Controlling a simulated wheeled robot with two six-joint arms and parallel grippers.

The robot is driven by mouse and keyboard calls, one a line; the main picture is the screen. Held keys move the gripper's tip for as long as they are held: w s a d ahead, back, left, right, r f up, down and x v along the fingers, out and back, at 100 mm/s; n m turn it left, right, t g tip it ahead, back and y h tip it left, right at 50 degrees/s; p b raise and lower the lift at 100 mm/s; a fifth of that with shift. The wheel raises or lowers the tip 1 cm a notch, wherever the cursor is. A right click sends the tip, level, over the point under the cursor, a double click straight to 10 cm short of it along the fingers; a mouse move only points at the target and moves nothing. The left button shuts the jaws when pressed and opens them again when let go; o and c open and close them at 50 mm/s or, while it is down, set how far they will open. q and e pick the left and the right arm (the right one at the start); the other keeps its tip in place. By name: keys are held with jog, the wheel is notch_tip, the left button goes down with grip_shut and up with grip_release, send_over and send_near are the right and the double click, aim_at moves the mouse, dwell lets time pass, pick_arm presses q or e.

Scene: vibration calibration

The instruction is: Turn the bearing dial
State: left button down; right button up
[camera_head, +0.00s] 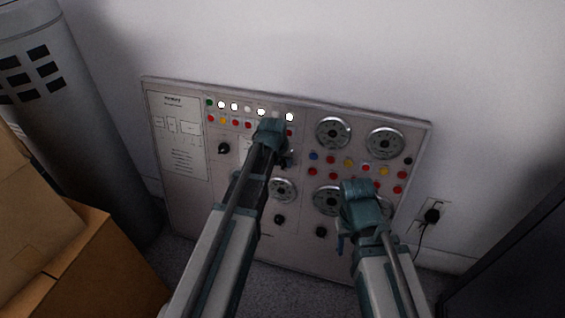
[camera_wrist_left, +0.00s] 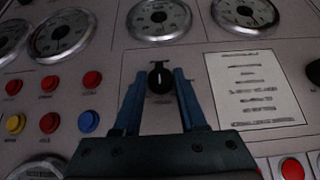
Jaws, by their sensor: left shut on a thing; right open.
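The control panel (camera_head: 186,211) stands upright against the wall. In the left wrist view a black dial knob (camera_wrist_left: 160,78) with a white pointer line sits between the two blue fingers of my left gripper (camera_wrist_left: 157,88), which is shut on it. The pointer looks roughly upright in that view. In the head view my left gripper (camera_head: 284,157) is at the panel's upper middle, and its wrist hides the knob. My right gripper (camera_head: 342,240) is open in front of the panel's lower right, partly covering a gauge (camera_head: 327,200); I see nothing held in it.
Round gauges (camera_head: 333,133), coloured buttons (camera_head: 348,163) and other black knobs (camera_head: 223,148) surround the grippers. Cardboard boxes (camera_head: 95,262) and a grey cylinder (camera_head: 88,120) stand at left. A wall socket (camera_head: 432,215) and dark cabinet (camera_head: 515,262) are at right.

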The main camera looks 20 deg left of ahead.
pick_arm(q)
jog(key=shift+a, duration=0.1)
jog(key=shift+a+f+n+h, duration=0.15)
jog(key=shift+n+h, duration=0.25)
jog(key=shift+h, duration=0.4)
jog(key=shift+a+f+n+h+b, duration=0.15)
jog(key=shift+n+h+b, duration=0.35)
jog(key=shift+h+b, duration=0.45)
jog(key=shift+a+f+n+h+b, duration=0.15)
jog(key=shift+n+h+b, duration=0.35)
jog(key=shift+h+b, duration=0.65)
jog(key=shift+n+t+h+b, duration=0.3)
jog(key=shift+n+h+b, duration=0.1)
jog(key=shift+h+b, duration=0.4)
jog(key=shift+c, duration=2.3)
grip_release()
